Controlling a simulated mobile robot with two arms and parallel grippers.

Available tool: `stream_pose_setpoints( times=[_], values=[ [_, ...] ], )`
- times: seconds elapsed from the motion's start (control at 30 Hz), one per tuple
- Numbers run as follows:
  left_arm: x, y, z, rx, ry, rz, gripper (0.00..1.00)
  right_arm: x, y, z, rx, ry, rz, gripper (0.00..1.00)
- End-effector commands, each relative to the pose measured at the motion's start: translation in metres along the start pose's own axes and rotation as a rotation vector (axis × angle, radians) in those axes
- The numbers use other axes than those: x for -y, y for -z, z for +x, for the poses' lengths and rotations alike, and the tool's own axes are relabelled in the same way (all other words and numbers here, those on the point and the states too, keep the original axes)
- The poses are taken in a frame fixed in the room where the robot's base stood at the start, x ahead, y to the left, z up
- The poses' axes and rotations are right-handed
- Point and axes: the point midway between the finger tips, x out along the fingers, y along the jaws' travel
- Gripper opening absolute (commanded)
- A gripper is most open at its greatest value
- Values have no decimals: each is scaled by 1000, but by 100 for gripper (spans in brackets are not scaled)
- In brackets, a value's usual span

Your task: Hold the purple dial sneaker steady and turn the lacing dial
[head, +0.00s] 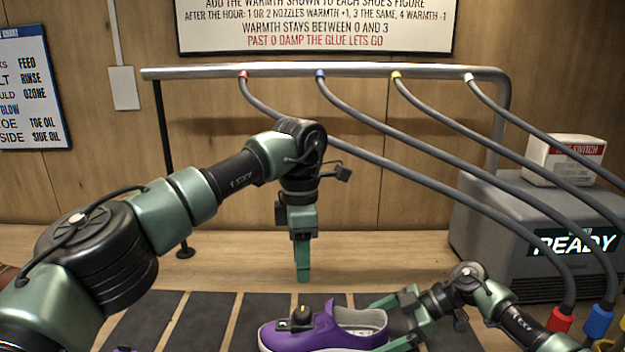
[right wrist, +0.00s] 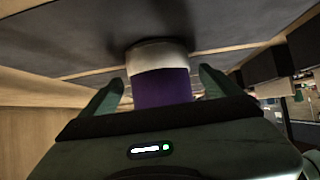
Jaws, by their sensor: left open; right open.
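The purple sneaker (head: 340,335) sits on a dark mat strip at the bottom of the head view, heel to the right. Its black lacing dial (head: 301,317) sits on top, with a small green light beside it. My left gripper (head: 303,276) points down behind the sneaker, apart from it; it is open, though its fingers overlap from this side. My right gripper (head: 386,322) is open at the heel, a finger on each side. In the right wrist view, the purple heel (right wrist: 163,88) with its white sole stands between the fingers (right wrist: 160,85), with gaps beside it.
Several dark mat strips (head: 197,318) cross the wooden bench. A grey machine reading READY (head: 520,235) stands at right with a white switch box (head: 565,160) on top. Hoses hang from a metal rail (head: 330,72) and slope down to the right, behind my right arm.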

Motion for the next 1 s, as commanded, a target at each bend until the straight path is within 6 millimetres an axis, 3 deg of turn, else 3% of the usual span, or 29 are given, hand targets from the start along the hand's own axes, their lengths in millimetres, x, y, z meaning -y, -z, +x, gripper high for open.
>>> stream_pose_setpoints(
  times=[0.17,0.6,0.8,1.0],
  values=[
    [0,0,0,0,0,0,43,-1,-1,-17,2,-4,0,92],
    [0,0,0,0,0,0,43,-1,0,-103,1,-3,0,92],
    [0,0,0,0,0,0,43,0,0,-119,0,-1,0,92],
    [0,0,0,0,0,0,43,0,0,-120,0,0,0,92]
  ],
)
